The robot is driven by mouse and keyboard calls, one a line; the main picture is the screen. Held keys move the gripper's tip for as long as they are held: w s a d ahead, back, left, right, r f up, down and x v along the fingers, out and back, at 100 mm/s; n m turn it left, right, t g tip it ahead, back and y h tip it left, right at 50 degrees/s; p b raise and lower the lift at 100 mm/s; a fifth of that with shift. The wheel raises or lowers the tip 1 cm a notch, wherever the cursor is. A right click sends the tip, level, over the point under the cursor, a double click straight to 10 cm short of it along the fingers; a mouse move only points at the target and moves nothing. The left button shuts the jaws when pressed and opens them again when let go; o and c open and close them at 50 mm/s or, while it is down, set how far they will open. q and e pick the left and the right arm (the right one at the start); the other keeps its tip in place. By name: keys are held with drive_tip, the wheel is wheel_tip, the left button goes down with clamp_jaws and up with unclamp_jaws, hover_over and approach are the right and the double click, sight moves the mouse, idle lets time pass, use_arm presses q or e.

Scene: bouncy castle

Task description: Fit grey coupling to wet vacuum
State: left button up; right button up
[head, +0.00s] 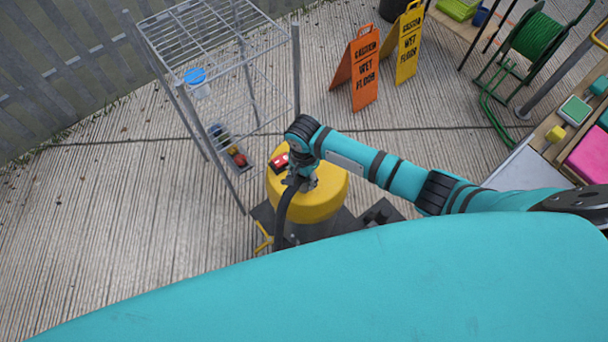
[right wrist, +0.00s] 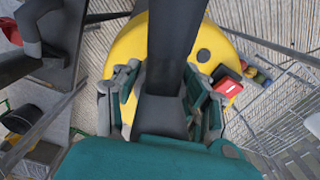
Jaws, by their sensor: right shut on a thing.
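The wet vacuum (head: 328,200) has a round yellow lid and a grey body, and stands on the decking below my right arm. Its lid also fills the far part of the right wrist view (right wrist: 222,50). My right gripper (head: 300,182) is over the lid's left part, shut on the grey coupling (right wrist: 163,115) at the end of a dark hose (head: 283,208). The hose bends down over the vacuum's left side. My left gripper is out of view.
A red switch box (head: 279,163) sits on the lid's edge. A wire rack (head: 245,75) stands close behind and left. Orange (head: 364,72) and yellow (head: 408,45) wet-floor signs and a green hose reel (head: 540,38) stand farther back. The decking at left is clear.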

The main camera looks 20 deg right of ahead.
drive_tip(key=shift+p, duration=0.45)
idle(0.4)
drive_tip(key=shift+f, duration=0.5)
idle(0.6)
drive_tip(key=shift+p, duration=0.35)
idle(0.4)
drive_tip(key=shift+f+b, duration=0.95)
drive_tip(key=shift+f, duration=0.8)
idle(1.0)
drive_tip(key=o, duration=1.1)
drive_tip(key=shift+o, duration=0.2)
drive_tip(key=shift+r, duration=0.15)
wheel_tip(320, 180, up, 12)
drive_tip(key=shift+f, duration=0.1)
